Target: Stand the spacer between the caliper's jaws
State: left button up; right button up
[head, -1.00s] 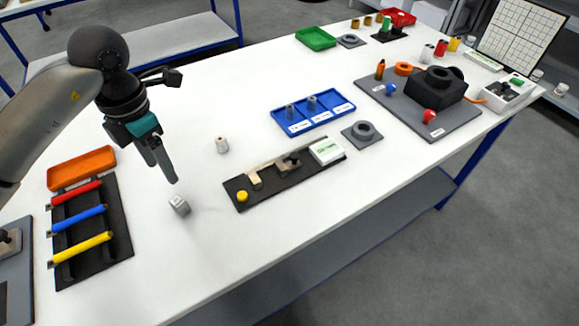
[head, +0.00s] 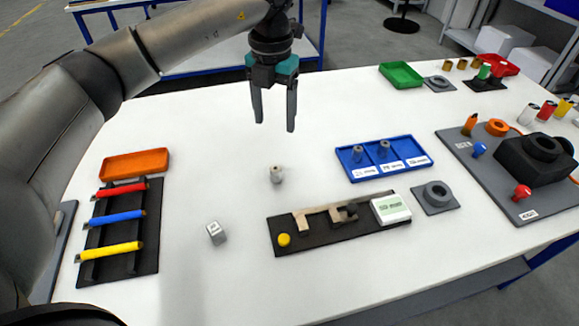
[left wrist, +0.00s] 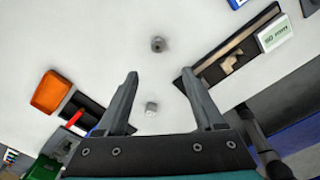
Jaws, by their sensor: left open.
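Two small grey spacer-like blocks lie loose on the white table. One stands upright with a hole on top (head: 276,174) and also shows in the left wrist view (left wrist: 158,44). The other, with a pale labelled face (head: 215,233), is nearer the front and also shows in the left wrist view (left wrist: 151,107). The caliper (head: 302,222) lies on a black base, its jaws apart with an empty gap; it also shows in the left wrist view (left wrist: 230,65). My left gripper (head: 275,124) is open, empty and points down, above the table. My right gripper is out of view.
A blue tray (head: 348,171) holds two grey cylinders, behind the caliper. A white readout (head: 391,209) sits at the caliper's right end, beside a grey ring fixture (head: 436,197). A rack of coloured handles (head: 148,262) and an orange tray (head: 135,165) stand left. Table around the loose blocks is clear.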

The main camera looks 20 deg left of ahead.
pick_arm(q)
jog(key=b, duration=0.1)
send_over(276, 168)
jog(key=f, duration=0.9)
jog(key=shift+s+d, duration=0.15)
jog(key=shift+s, duration=0.1)
jog(key=shift+f, duration=0.8)
jog(key=f, duration=0.2)
jog(key=f+b, duration=0.1)
jog(key=f, duration=0.1)
jog(key=shift+w+a+f, duration=0.2)
jog(key=shift+f, duration=0.05)
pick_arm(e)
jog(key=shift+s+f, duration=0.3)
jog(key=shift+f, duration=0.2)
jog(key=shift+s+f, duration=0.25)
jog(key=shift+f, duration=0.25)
pick_arm(q)
grip_shut()
